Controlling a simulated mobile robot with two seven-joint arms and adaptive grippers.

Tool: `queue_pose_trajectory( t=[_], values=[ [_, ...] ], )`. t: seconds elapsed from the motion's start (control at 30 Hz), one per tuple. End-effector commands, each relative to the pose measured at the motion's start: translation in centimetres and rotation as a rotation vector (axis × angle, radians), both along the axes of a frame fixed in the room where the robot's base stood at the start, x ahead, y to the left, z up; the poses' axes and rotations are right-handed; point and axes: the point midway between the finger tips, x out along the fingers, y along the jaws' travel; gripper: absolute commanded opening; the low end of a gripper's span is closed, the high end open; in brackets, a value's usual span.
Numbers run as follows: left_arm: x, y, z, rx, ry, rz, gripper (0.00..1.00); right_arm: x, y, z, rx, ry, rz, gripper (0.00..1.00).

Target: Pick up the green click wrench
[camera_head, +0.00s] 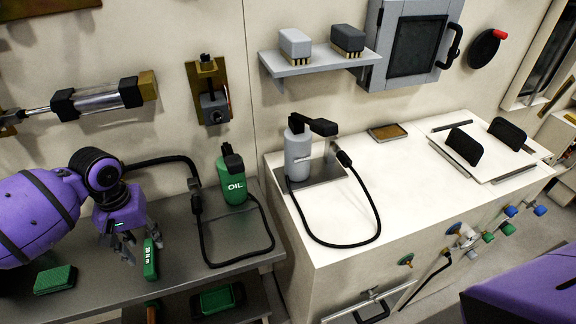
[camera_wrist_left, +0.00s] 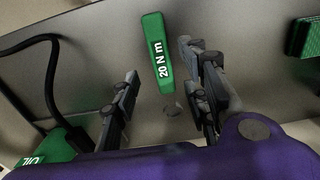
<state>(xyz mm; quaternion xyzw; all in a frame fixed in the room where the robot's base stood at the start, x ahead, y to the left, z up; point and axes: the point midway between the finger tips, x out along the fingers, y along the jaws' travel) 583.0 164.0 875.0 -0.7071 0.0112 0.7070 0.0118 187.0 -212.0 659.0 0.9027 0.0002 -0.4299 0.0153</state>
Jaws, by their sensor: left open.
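The green click wrench (camera_head: 151,262) shows its green grip on the grey bench, near the front edge. In the left wrist view its grip (camera_wrist_left: 157,52) reads "20 N m"; a round metal part shows just below it. My left gripper (camera_head: 138,247) is open and empty, pointing down over the bench by the wrench. In the left wrist view the fingers (camera_wrist_left: 168,68) stand apart on either side of the grip's line. I cannot tell whether a finger touches it. My right gripper is not in view.
A green block (camera_head: 55,279) lies left of the wrench. A green oil can (camera_head: 234,181) with a black hose (camera_head: 236,262) stands to the right. A lower shelf holds a green tray (camera_head: 217,299). A white cabinet (camera_head: 345,218) rises at the right.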

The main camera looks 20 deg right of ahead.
Motion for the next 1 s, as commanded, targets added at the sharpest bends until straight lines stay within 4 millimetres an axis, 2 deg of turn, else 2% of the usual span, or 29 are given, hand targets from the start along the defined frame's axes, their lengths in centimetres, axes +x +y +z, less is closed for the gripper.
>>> queue_pose_trajectory(
  t=[0.1,0.23,0.53,0.83,1.0],
  values=[
    [-0.1,0.4,-2.0,0.002,0.002,0.000,0.41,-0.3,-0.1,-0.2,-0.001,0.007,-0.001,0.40],
    [-0.1,0.3,-3.6,0.000,0.000,-0.002,0.41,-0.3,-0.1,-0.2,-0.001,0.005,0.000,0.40],
    [0.0,0.3,-4.0,0.000,-0.003,-0.002,0.41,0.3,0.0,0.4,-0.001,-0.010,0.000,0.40],
    [0.0,0.3,-4.0,0.000,-0.003,-0.002,0.02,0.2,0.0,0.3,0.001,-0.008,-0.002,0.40],
    [0.0,0.3,-3.9,-0.001,-0.004,-0.002,0.00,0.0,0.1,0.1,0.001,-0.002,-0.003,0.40]
  ],
)
